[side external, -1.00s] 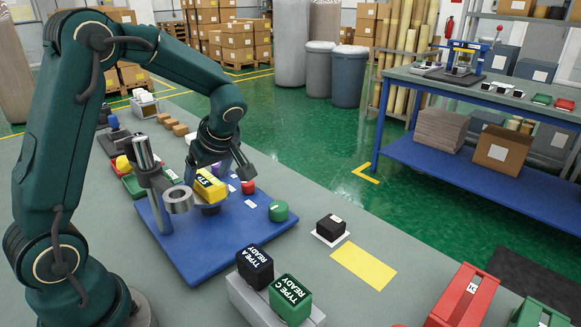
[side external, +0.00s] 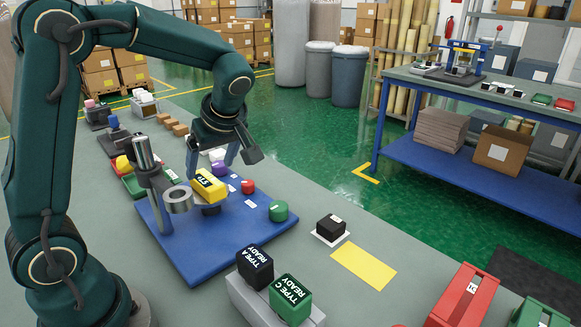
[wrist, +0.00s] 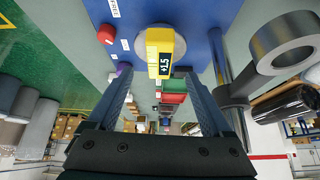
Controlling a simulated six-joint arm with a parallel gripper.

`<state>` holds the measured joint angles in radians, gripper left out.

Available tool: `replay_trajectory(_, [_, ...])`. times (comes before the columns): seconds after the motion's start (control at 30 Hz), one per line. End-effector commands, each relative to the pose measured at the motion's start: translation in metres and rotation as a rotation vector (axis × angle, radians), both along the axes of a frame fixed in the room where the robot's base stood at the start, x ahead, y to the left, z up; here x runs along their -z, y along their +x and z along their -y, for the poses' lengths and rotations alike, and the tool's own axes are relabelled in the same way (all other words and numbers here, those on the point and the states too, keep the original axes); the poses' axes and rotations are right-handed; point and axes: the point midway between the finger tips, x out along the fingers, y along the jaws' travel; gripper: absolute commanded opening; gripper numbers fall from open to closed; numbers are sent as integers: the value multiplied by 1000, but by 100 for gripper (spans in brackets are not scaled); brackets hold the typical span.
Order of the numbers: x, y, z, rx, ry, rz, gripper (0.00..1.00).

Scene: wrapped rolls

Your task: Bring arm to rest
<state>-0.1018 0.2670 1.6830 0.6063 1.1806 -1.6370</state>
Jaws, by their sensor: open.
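My gripper (side external: 212,160) is open and empty, above and behind the blue board. In the wrist view its two fingers (wrist: 158,85) are spread apart with nothing between them. The yellow labelled block (side external: 208,184) rests on a small round grey support on the board, just in front of and below my gripper.
The blue board (side external: 195,258) also carries a post with a grey ring (side external: 178,199), a red piece (side external: 248,187) and a green piece (side external: 278,211). Black and green "READY" blocks (side external: 290,298) stand in front. The air above the board's right side is clear.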

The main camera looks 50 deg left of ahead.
Motion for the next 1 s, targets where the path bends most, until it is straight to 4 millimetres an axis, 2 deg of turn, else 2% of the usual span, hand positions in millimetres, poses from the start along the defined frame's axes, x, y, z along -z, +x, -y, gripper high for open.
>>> replay_trajectory(0.17, [-17, -13, 33, 308, -71, -54, 84])
replay_trajectory(0.3, [-31, -30, 67, 639, -120, -75, 84])
replay_trajectory(0.6, [-48, -62, 122, 1199, -94, -39, 84])
replay_trajectory(0.83, [-34, -94, 141, 1409, -77, -25, 84])
replay_trajectory(1.0, [-24, -108, 147, 1494, -67, -38, 84])
